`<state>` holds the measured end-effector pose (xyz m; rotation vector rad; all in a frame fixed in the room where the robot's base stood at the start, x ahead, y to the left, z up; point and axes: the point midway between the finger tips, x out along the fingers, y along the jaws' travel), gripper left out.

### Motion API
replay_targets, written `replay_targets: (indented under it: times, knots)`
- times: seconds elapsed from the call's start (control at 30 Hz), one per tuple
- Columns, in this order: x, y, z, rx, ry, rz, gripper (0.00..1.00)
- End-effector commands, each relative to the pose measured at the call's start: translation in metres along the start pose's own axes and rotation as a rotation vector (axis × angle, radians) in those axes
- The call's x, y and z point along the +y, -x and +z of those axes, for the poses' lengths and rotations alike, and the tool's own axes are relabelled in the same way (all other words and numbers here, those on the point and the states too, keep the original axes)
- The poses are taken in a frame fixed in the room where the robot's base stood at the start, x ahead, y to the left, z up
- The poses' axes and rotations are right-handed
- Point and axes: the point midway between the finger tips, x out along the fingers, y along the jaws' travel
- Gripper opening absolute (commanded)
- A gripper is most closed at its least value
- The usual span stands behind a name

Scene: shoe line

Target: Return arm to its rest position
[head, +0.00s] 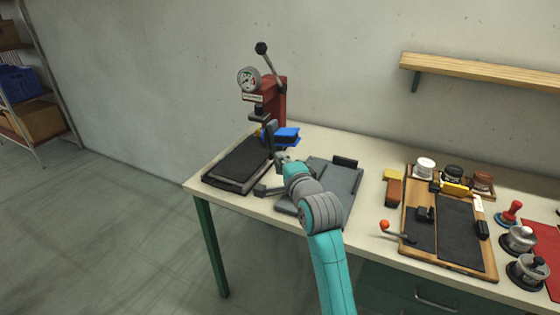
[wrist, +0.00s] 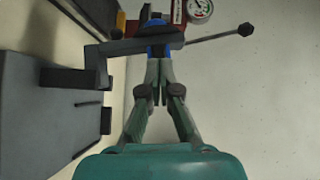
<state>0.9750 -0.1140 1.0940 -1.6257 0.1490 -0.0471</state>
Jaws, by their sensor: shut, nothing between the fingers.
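My teal arm (head: 325,240) reaches over the workbench (head: 235,207) from the front. My gripper (wrist: 158,68) is shut with nothing between its fingers. In the head view it is at the end of the arm, small and partly hidden by the wrist, in front of the red press (head: 277,100). In the wrist view its fingertips point toward a blue object (wrist: 157,27) and the press's dark parts. I cannot tell the exact gap between the fingertips and these parts.
A blue object (head: 287,136) and a dark flat plate (head: 236,160) are by the press. A grey plate (head: 340,178) lies beside my wrist. A wooden board (head: 462,266) with tools and several tins are at right. A wall shelf (head: 480,71) is above. The floor at left is clear.

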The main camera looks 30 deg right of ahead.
Motion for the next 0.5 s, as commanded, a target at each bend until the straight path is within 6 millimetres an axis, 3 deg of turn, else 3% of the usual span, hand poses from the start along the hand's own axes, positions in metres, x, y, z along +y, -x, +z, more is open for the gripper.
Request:
replay_targets:
  times: [0.4, 0.5]
  knots:
    - [0.0004, 0.0003, 0.0001, 0.000, 0.001, 0.000, 0.00]
    - [0.0084, 0.0037, 0.0020, -0.001, 0.014, 0.004, 0.00]
